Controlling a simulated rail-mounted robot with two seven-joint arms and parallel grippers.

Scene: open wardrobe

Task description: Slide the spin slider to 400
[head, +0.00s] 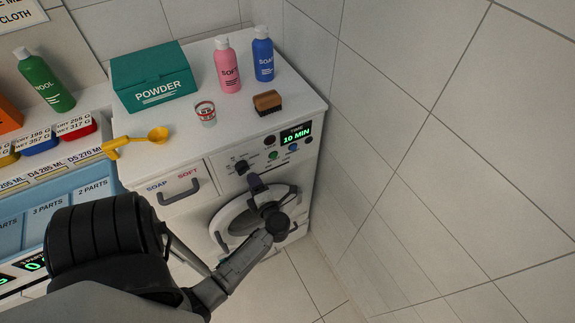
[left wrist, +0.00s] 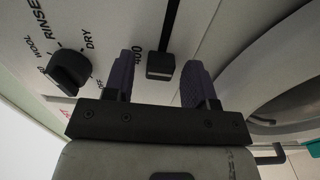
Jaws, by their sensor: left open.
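The black spin slider knob (left wrist: 160,66) shows in the left wrist view on the washing machine's pale panel. Its dark slot runs up from it toward the picture's top edge. My left gripper (left wrist: 159,78) is open, with one purple finger on each side of the knob and a gap on both sides. In the head view my left gripper (head: 257,184) is at the front of the washing machine (head: 222,180), above the round door, and the slider cannot be made out.
A black program dial (left wrist: 70,72) is left of the fingers in the left wrist view. The round door (head: 238,215) is below the gripper. Above the gripper is a timer display (head: 296,134) reading "10 MIN". Bottles, a powder box (head: 153,77) and a brush (head: 267,102) stand on top.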

